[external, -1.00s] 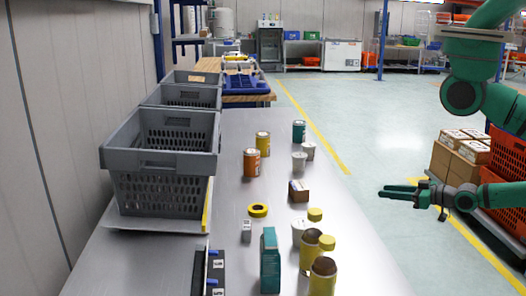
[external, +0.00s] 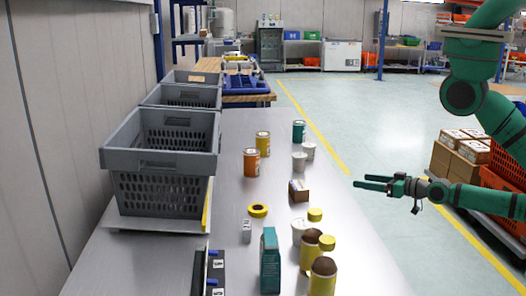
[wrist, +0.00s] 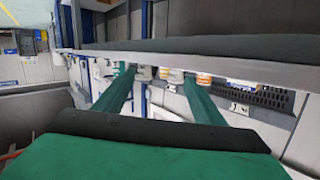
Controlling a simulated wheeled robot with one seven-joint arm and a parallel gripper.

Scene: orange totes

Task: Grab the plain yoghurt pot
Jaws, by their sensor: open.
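Several small white pots stand on the grey table: one near the front (external: 299,230) beside yellow-lidded jars, and two farther back, a white pot (external: 299,161) and a smaller one (external: 309,150) just behind it. I cannot read their labels, so I cannot tell which is plain yoghurt. My gripper (external: 360,181) is open and empty, right of the table edge, pointing left toward the table, apart from every pot. In the wrist view a pale pot (wrist: 143,72) shows beyond the spread fingers, small and partly hidden by the table edge.
A brown box (external: 298,191) stands between the near and far pots. Orange (external: 251,162), yellow (external: 263,144) and teal (external: 299,131) cans stand farther back. A teal carton (external: 270,262) is in front. Grey crates (external: 160,162) line the left.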

